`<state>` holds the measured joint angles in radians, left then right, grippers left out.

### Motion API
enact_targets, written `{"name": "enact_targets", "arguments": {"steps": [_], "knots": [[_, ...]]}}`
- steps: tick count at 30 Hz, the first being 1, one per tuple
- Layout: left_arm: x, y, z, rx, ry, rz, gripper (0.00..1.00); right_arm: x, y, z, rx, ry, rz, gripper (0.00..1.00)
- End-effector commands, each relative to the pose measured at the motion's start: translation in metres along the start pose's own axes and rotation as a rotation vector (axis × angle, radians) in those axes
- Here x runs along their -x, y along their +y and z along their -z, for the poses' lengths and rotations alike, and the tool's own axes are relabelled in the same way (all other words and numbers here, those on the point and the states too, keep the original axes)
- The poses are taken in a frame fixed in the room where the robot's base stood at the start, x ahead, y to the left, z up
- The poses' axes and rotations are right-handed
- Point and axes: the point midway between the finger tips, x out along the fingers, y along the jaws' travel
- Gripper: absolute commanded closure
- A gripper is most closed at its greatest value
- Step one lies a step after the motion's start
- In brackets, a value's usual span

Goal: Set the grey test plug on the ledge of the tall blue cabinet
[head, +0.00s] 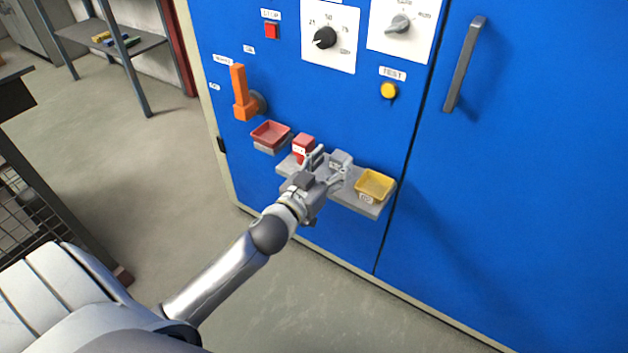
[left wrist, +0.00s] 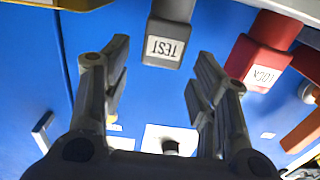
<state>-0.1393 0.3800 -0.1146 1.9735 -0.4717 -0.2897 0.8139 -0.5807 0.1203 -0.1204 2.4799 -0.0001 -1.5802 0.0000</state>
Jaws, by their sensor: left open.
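The grey test plug (head: 341,159), labelled TEST, stands on the grey ledge (head: 352,198) of the tall blue cabinet (head: 500,190). In the left wrist view the plug (left wrist: 168,44) appears upside down, between the lines of the two fingers and at about fingertip level or just beyond. My left gripper (head: 326,167) is open in front of the plug; no finger is seen pressing on it. The gripper hides part of the ledge. My right gripper is not in view.
A red plug labelled LOCK (head: 303,147) stands close left of the gripper. A yellow tray (head: 375,185) sits on the ledge at right, and a red tray (head: 270,134) is at left. An orange handle (head: 240,93) sticks out above.

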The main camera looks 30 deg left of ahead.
Motion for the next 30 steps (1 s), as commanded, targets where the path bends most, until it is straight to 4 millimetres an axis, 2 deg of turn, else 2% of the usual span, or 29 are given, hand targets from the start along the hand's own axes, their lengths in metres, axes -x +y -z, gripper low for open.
{"name": "enact_targets", "arguments": {"steps": [3,10,15,20,23,25,30], "knots": [[0.022,0.0,-0.001,0.003,-0.003,0.001,0.46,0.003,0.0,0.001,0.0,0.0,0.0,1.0],[0.057,0.0,0.0,0.003,-0.002,0.001,0.46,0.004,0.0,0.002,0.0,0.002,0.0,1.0],[0.073,0.0,0.0,0.001,-0.001,0.0,0.46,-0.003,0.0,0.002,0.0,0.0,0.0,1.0],[0.08,-0.001,-0.002,0.001,-0.011,0.009,0.46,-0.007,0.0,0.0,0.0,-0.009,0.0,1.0],[0.085,-0.004,-0.012,0.001,-0.066,0.046,0.46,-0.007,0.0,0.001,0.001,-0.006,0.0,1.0],[0.092,-0.006,-0.026,-0.001,-0.144,0.088,0.46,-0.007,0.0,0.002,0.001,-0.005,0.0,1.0],[0.127,-0.003,-0.076,-0.015,-0.439,0.169,0.46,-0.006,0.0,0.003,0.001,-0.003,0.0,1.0]]}}
